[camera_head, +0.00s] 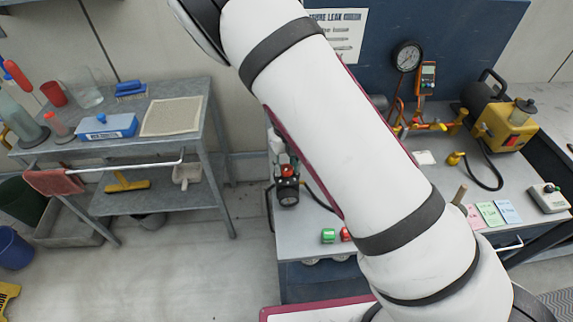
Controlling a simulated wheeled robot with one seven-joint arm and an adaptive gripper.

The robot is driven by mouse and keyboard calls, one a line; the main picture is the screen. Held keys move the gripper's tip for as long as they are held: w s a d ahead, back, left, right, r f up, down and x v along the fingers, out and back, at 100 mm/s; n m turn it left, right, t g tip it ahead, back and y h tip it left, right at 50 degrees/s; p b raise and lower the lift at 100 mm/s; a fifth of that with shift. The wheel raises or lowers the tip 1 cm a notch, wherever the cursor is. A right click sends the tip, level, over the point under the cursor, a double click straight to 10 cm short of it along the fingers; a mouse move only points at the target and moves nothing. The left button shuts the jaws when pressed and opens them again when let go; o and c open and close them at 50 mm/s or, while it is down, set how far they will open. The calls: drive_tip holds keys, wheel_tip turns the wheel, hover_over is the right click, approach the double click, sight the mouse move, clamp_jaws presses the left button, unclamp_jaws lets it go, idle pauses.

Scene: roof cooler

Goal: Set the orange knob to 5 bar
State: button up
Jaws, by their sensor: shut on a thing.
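My white arm crosses the middle of the view and leaves at the top. My gripper does not show. I cannot clearly make out an orange knob. A small dark device (287,191) with a red part (288,171) and a round face stands at the left end of the bench (302,238). Its details are too small to read, and a dark hose runs from it behind my arm. A round pressure gauge (407,57) stands upright at the back of the bench, its reading too small to tell. Yellow and orange fittings (425,126) lie below it, partly hidden by my arm.
A yellow pump (505,125) stands at the back right. An orange handheld meter (427,76) hangs on the blue panel. A grey cart (195,90) stands left. Floor between cart and bench is clear.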

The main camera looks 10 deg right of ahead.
drive_tip(key=shift+m, duration=1.7)
drive_tip(key=o, duration=1.2)
wheel_tip(320, 180, up, 12)
